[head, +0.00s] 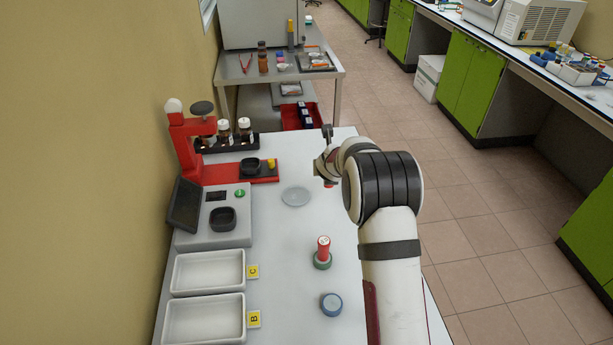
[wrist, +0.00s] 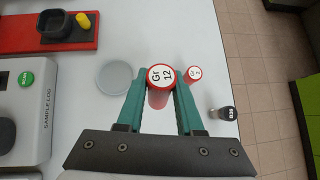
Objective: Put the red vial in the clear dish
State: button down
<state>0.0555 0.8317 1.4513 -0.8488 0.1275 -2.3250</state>
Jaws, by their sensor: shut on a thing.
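In the wrist view, my gripper (wrist: 160,98) is shut on a red vial (wrist: 158,98) with a white top labelled "Gr 12". It looks raised above the table. The clear dish (wrist: 115,77) lies flat, left of the held vial, and looks empty. The dish also shows in the head view (head: 296,197), left of my gripper. A second red-and-white vial (wrist: 192,76), marked "Gr", stands just right of the held one. Another red vial (head: 323,246) stands on a green base nearer in the head view. My arm hides part of the table.
A balance (head: 222,215) and a red stand (head: 187,140) are on the left. White trays (head: 209,270) and a blue-lidded jar (head: 331,304) are nearer. A dark tagged object (wrist: 222,114) lies near the table's right edge. The table around the dish is clear.

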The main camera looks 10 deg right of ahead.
jog(key=w+a+f+n+t+y, duration=0.1)
jog(key=w+a, duration=0.1)
jog(key=w+a+f+n+y, duration=0.1)
jog(key=a+f, duration=0.1)
jog(key=a, duration=0.1)
jog(key=w+a+f+n+t+y, duration=0.1)
jog(key=w+a+f+y, duration=0.1)
jog(key=shift+w+a+n+t, duration=0.25)
jog(key=shift+w+n+t, duration=0.05)
jog(key=f, duration=0.2)
jog(key=a+f, duration=0.1)
jog(key=f, duration=0.1)
jog(key=shift+w, duration=0.25)
jog(key=shift+d+f, duration=0.1)
jog(key=shift+f, duration=0.2)
jog(key=shift+f, duration=0.15)
jog(key=c, duration=0.5)
grip_release()
jog(key=shift+c, duration=0.2)
